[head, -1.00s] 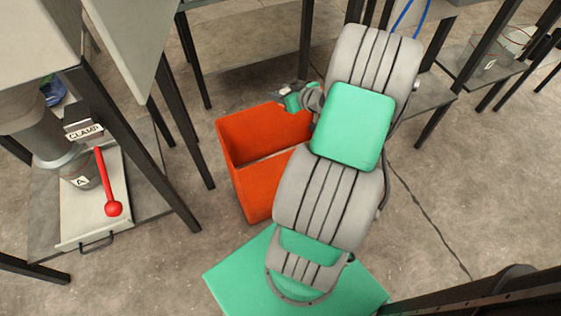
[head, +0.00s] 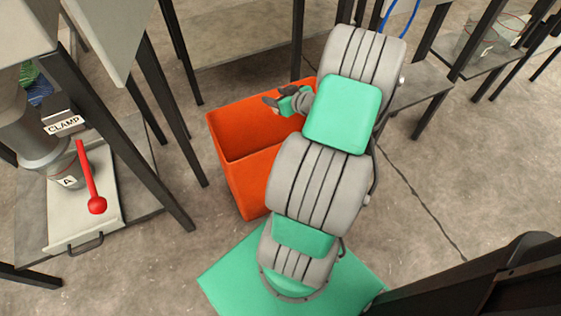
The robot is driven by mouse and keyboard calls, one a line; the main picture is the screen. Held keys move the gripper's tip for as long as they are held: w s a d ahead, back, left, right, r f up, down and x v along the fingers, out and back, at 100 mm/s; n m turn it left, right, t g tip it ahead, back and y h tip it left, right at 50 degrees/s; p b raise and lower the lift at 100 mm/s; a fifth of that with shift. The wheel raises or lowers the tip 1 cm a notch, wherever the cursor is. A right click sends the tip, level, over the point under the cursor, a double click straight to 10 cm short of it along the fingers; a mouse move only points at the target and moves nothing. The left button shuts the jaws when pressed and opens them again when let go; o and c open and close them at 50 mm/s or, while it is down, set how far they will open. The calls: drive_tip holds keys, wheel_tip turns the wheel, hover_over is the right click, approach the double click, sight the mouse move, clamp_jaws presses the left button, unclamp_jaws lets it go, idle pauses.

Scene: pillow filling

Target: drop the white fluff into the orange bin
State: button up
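The orange bin (head: 244,184) stands on the floor left of my arm, with its open top facing up. The part of its inside that shows looks empty, and my arm hides its right side. My gripper (head: 272,101) is small in view, over the far part of the bin's opening. I cannot make out whether its fingers are apart or closed. No white fluff shows in this view, in the gripper or in the bin.
At the left, a station with a clamp label (head: 64,125), a red-knobbed lever (head: 92,180) and a tray (head: 88,222) stands close to the bin. Dark table legs rise behind and left of the bin. Bare floor lies at the right.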

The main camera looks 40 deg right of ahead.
drive_tip(key=o, duration=0.4)
drive_tip(key=p+v, duration=0.1)
drive_tip(key=v, duration=0.6)
drive_tip(key=shift+s+r+p, duration=0.15)
drive_tip(key=shift+s+p, duration=0.15)
drive_tip(key=shift+s, duration=0.1)
drive_tip(key=shift+a, duration=0.15)
